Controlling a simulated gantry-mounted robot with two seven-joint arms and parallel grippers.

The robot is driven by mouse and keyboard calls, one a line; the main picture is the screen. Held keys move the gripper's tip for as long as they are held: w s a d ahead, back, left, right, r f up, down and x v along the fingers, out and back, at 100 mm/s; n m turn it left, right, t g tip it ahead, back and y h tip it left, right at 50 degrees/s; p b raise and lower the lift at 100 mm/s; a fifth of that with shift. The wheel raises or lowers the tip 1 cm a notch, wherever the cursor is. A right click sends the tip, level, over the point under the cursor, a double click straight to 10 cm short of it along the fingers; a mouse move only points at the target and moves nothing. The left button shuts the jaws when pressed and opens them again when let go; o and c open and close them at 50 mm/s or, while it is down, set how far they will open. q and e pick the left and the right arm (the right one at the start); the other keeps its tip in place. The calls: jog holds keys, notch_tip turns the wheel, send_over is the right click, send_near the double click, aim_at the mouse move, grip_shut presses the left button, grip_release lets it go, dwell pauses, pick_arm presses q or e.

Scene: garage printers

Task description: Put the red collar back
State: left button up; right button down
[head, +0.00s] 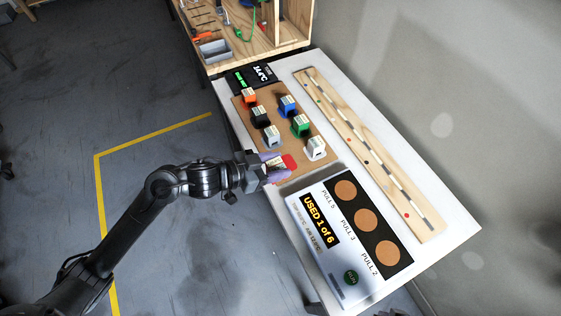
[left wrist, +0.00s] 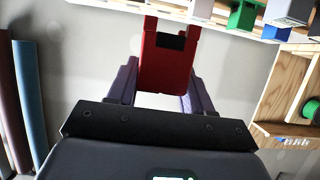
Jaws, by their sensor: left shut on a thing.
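My left gripper (head: 275,168) is at the near left corner of the brown board (head: 285,90), at the end of the row of coloured blocks. Its purple fingers are shut on the red collar (head: 290,162). In the left wrist view the red collar (left wrist: 165,66) sits between the two fingers, with a dark notch at its far end. The head view does not settle whether the collar touches the board. My right gripper is not in view.
Orange (head: 249,96), black (head: 259,116), grey (head: 271,136), blue (head: 288,105), green (head: 300,126) and white (head: 316,149) blocks stand on the board. A panel (head: 320,240) reading "USED 1 of 6" lies nearer, and a wooden strip (head: 365,150) lies right.

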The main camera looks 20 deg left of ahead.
pick_arm(q)
jog(key=w+f+b, duration=0.1)
jog(key=w+f, duration=0.1)
jog(key=w, duration=0.1)
jog(key=w+a+f+b, duration=0.1)
jog(key=w+f, duration=0.1)
jog(key=w, duration=0.2)
jog(key=w+f+b, duration=0.1)
jog(key=w+f, duration=0.2)
jog(key=shift+w+a, duration=0.2)
jog(key=shift+w, duration=0.15)
jog(key=shift+f+b, duration=0.7)
jog(key=shift+f, duration=1.25)
jog(key=shift+f, duration=0.2)
jog(key=o, duration=1)
